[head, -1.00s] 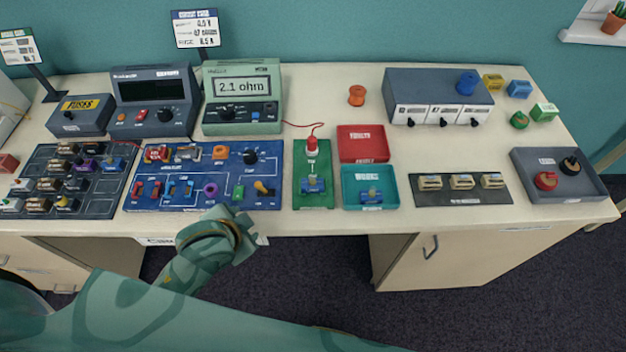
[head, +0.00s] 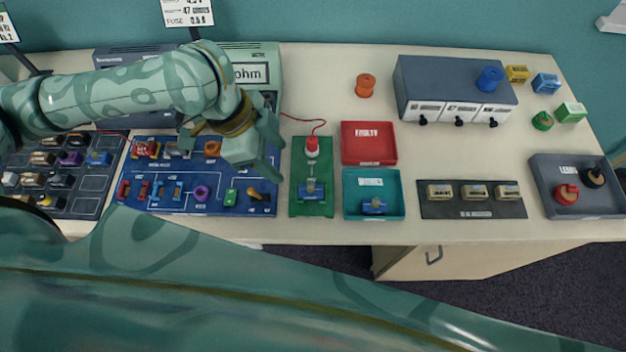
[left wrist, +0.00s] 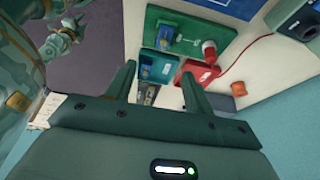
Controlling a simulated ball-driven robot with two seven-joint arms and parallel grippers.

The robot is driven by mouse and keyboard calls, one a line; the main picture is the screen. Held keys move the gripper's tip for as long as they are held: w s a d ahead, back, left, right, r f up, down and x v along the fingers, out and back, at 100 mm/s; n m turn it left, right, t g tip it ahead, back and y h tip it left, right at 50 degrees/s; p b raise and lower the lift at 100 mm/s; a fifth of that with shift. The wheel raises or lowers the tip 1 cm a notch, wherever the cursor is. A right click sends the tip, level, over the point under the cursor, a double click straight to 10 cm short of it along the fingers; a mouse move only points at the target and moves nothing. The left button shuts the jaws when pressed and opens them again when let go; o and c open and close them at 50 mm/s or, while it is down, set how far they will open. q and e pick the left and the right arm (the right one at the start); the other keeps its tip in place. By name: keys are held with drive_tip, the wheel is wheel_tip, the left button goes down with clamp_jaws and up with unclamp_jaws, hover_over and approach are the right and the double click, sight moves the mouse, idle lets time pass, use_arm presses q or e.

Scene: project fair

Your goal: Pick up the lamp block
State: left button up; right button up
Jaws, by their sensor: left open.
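I cannot tell for sure which block is the lamp block, as the labels are too small. A block with a yellow top (head: 45,200) sits in the dark rack (head: 102,198) at the left. Another yellow-orange piece (head: 260,196) is on the blue circuit board (head: 222,208). My left gripper (head: 272,152) is open and empty above the right part of that board and hides some of it. Its two fingers also show apart in the left wrist view (left wrist: 158,72). What looks like my right gripper (left wrist: 68,27) is at that view's upper left, its jaws unclear.
Right of the blue board are a green board (head: 311,208) with a red button, a red tray (head: 369,157) and a teal tray (head: 350,209) holding a blue part. A grey box (head: 440,80) stands behind them. Bare table lies around the orange spool (head: 366,85).

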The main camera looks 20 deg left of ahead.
sight(307, 185)
use_arm(q)
drive_tip(key=b+x, duration=0.3)
drive_tip(key=x, duration=0.6)
drive_tip(key=shift+w+d+f, duration=0.1)
drive_tip(key=shift+d+f, duration=0.05)
drive_tip(key=shift+f, duration=0.15)
drive_tip(key=shift+d+f, duration=0.1)
drive_tip(key=shift+f, duration=0.1)
drive_tip(key=b+x, duration=0.1)
drive_tip(key=x, duration=0.1)
drive_tip(key=b+x, duration=0.2)
drive_tip(key=x, duration=0.1)
drive_tip(key=shift+w+f, duration=0.25)
drive_tip(key=shift+w, duration=0.2)
drive_tip(key=shift+r, duration=0.15)
drive_tip(key=shift+c, duration=0.3)
use_arm(e)
wheel_tip(307, 185, down, 6)
drive_tip(key=s, duration=0.1)
drive_tip(key=shift+s+d, duration=0.4)
use_arm(q)
clamp_jaws()
use_arm(e)
drive_tip(key=shift+f, duration=0.15)
use_arm(q)
drive_tip(key=shift+r, duration=0.1)
